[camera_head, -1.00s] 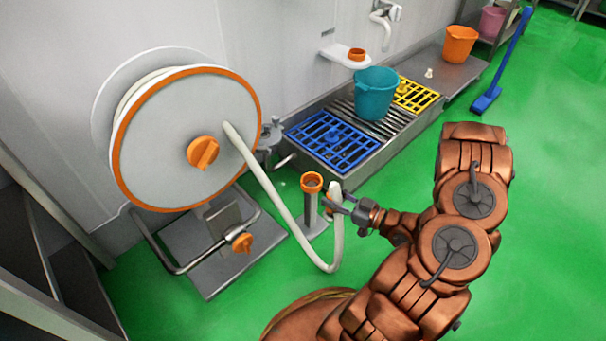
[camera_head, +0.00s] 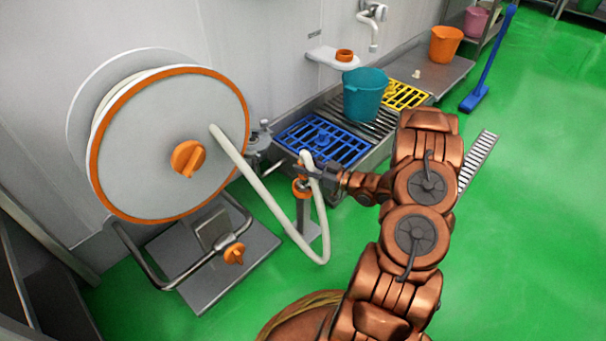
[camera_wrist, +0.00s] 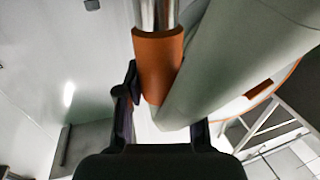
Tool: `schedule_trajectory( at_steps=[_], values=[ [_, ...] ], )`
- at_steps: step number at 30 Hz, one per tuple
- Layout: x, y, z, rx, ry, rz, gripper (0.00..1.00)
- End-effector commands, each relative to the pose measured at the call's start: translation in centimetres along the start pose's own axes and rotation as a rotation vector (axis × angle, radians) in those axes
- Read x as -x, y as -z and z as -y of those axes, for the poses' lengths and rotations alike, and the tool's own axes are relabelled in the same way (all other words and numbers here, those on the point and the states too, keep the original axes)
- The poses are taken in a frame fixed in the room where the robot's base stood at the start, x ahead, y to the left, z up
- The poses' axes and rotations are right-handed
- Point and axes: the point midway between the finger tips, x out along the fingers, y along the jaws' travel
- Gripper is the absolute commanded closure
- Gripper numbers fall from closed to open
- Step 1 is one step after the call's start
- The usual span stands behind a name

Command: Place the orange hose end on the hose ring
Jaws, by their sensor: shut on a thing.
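The pale hose (camera_head: 262,190) runs from the reel (camera_head: 150,140), sags towards the floor and loops up to my gripper (camera_head: 308,170). My gripper is shut on the hose end. In the wrist view the orange hose end (camera_wrist: 158,62), with a metal tube beyond it, lies by the left finger of my gripper (camera_wrist: 165,118). The pale hose (camera_wrist: 235,60) is beside it on the right. In the head view my gripper is just above the orange hose ring (camera_head: 301,190) on its floor post. I cannot tell whether the hose end touches the ring.
Behind stands a low metal basin with a blue grate (camera_head: 322,140), a yellow grate (camera_head: 408,95) and a teal bucket (camera_head: 365,95). A wall shelf (camera_head: 330,60) holds another orange ring. A blue broom (camera_head: 478,95) stands right. Green floor (camera_head: 530,230) is clear at right.

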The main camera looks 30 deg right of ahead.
Motion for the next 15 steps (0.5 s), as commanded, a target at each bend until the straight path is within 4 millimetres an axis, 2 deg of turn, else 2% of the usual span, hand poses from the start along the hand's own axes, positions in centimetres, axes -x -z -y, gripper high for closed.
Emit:
schedule_trajectory(
  at_steps=[7,15],
  values=[
    [-0.9,-0.6,-0.8,-0.002,-0.001,-0.001,1.00],
    [-0.9,-3.8,-0.8,-0.005,-0.001,-0.001,1.00]
  ],
)
